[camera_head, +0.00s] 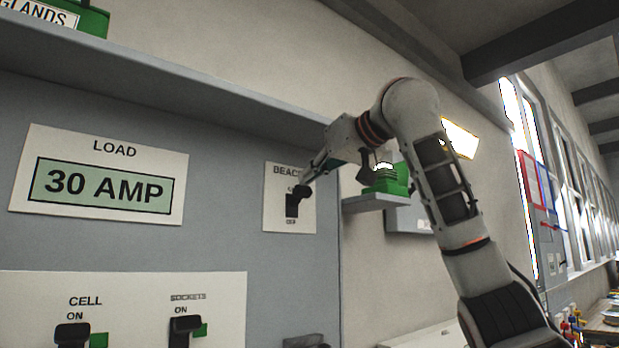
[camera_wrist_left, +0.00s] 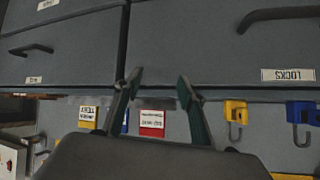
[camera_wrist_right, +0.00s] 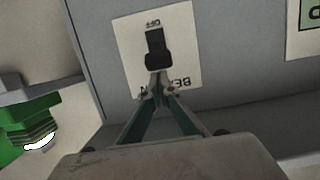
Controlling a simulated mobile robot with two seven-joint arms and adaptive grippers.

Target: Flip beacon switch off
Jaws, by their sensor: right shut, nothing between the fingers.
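The beacon switch (camera_head: 291,205) is a black lever on a white plate on the grey panel in the head view. In the right wrist view its black knob (camera_wrist_right: 158,58) shows upside down, with the OFF label at the far end; the knob sits towards the ON end. My right gripper (camera_head: 309,181) is shut and empty, its tips at the upper end of the switch. In the right wrist view the tips (camera_wrist_right: 160,82) are close by the knob; contact is unclear. My left gripper (camera_wrist_left: 157,88) is open and empty, facing grey drawers.
The cell switch (camera_head: 72,334) and sockets switch (camera_head: 184,327) sit lower left, below the 30 AMP load sign (camera_head: 100,185). A shelf (camera_head: 150,90) runs above the panel. A small shelf with a green item (camera_head: 388,180) is right of the beacon plate, behind my arm.

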